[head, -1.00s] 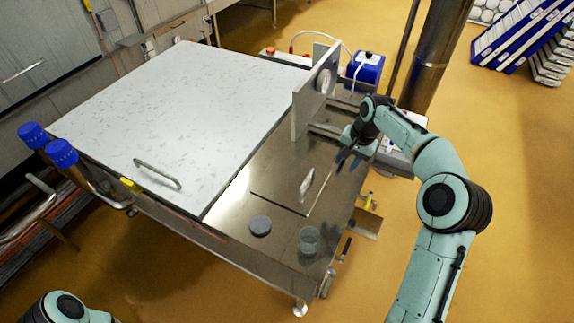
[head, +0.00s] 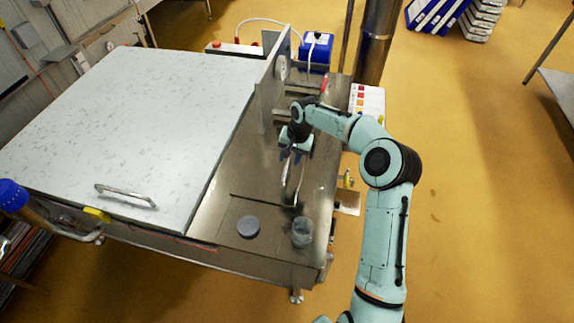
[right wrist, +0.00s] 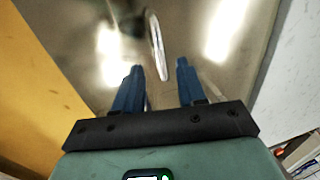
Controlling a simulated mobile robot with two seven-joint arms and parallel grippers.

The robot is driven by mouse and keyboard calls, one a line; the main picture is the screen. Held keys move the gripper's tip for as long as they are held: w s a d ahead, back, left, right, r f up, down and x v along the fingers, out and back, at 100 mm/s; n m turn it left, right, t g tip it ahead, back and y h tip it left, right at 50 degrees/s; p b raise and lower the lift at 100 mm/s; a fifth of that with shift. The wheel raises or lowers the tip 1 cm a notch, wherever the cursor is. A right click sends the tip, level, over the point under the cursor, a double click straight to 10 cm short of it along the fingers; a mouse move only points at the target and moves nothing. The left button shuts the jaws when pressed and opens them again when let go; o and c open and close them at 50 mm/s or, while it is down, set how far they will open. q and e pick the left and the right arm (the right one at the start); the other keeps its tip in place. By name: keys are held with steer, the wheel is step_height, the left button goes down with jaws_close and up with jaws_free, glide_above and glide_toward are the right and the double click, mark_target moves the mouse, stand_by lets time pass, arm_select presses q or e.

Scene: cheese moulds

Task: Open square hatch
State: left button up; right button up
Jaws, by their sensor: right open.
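The square hatch (head: 258,184) is a flat metal lid set into the steel tabletop and looks shut, with a thin dark seam along its near edge. Its curved metal handle (head: 299,182) stands up from it. My right gripper (head: 291,157) is above the hatch, pointing down, open and empty. In the right wrist view, the blue fingers (right wrist: 159,66) are spread, and the handle (right wrist: 157,45) lies ahead of and between their tips. I cannot tell whether they touch it. My left gripper is not in view.
A large white speckled lid (head: 130,120) with a bar handle covers the left side. An upright metal plate (head: 270,85) rises behind my right gripper.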

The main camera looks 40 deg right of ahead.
mark_target(286, 168)
steer(key=shift+w+a+f, duration=0.15)
steer(key=shift+w+f, duration=0.05)
steer(key=shift+f, duration=1)
steer(key=shift+w+a+f, duration=0.1)
steer(key=shift+w+f, duration=0.1)
steer(key=shift+f, duration=0.95)
jaws_close()
